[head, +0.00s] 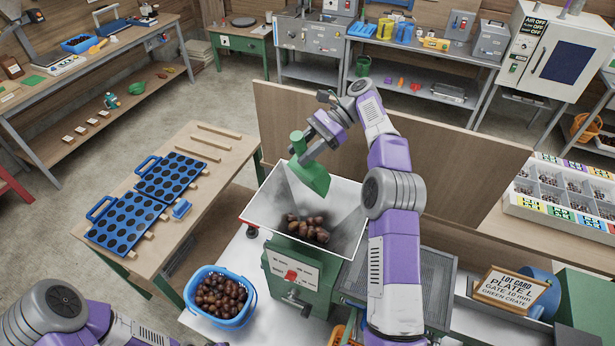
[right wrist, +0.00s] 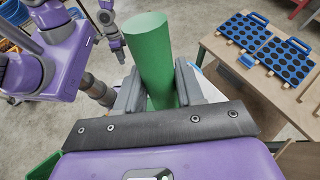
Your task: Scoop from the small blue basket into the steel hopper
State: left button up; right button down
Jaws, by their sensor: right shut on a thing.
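The small blue basket (head: 189,298) stands at the lower centre of the head view and holds many brown chestnuts (head: 222,296). The steel hopper (head: 345,243) sits on a green machine, with several chestnuts (head: 308,230) at its bottom. My right gripper (head: 304,146) is shut on the green scoop (head: 313,177), which is tilted above the hopper's back left part. No chestnuts show in the scoop, though its inside is mostly hidden. The scoop's green handle (right wrist: 160,60) stands between the fingers in the right wrist view. My left gripper (right wrist: 117,45) appears there small, its jaws unclear.
Blue plates with round dark pits (head: 125,222) lie on a wooden table to the left. A wooden panel (head: 450,180) stands behind the hopper. A lot card sign (head: 510,292) stands at the right. White floor-side surface around the basket is partly clear.

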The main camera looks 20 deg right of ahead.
jog(key=a+b, duration=0.1)
jog(key=b, duration=0.1)
jog(key=f+h+b, duration=0.1)
jog(key=b, duration=0.1)
jog(key=shift+s+a+f, duration=0.25)
jog(key=shift+s+a, duration=0.05)
jog(key=shift+a, duration=0.05)
jog(key=b, duration=0.1)
jog(key=a+f+h+b, duration=0.1)
jog(key=shift+s+a+t+b, duration=0.15)
jog(key=shift+s+t+b, duration=0.1)
jog(key=shift+t+b, duration=0.15)
jog(key=s+a+f+n+t+h+b, duration=0.1)
jog(key=s+a+f+t+h+b, duration=0.2)
jog(key=a+f+h+b, duration=0.7)
notch_tip(320, 180, down, 2)
jog(key=s+a+b, duration=0.1)
jog(key=b, duration=0.5)
jog(key=shift+h, duration=0.3)
jog(key=shift+r, duration=0.1)
